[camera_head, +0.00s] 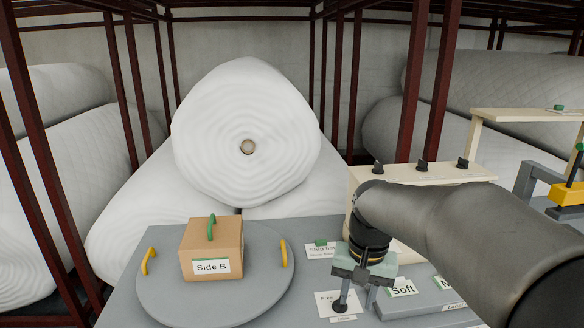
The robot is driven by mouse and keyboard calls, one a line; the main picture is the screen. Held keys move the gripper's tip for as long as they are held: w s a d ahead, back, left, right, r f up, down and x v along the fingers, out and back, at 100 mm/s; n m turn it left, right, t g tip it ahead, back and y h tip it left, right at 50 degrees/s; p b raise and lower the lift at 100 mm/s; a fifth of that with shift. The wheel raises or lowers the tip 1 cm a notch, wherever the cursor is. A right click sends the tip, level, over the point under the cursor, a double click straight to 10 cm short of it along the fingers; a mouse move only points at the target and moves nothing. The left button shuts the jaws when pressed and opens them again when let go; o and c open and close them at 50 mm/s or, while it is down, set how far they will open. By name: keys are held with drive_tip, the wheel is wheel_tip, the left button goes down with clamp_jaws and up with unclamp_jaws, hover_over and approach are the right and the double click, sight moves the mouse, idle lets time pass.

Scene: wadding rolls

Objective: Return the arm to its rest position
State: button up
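My arm (450,225) reaches in from the lower right of the head view. My gripper (355,294) hangs fingers down above the right part of the grey table, over a white card (328,300) with partly hidden text. Its two fingers look spread apart, with no object visible between them. The arm hides part of the cream stand behind it and some of the table's right side.
A box labelled "Side B" (212,250) with a green handle sits on a round grey turntable (215,305) with yellow handles. A cream stand (430,171) bears black knobs. Large white rolls (247,105) and dark red posts (416,80) stand behind.

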drive_tip(key=s+f+n, duration=0.2)
drive_tip(key=s+f, duration=0.1)
drive_tip(key=s, duration=0.5)
drive_tip(key=s+f+n, duration=0.2)
drive_tip(key=s+f, duration=0.2)
drive_tip(key=s, duration=0.4)
drive_tip(key=shift+a+f, duration=0.2)
drive_tip(key=shift+a, duration=0.15)
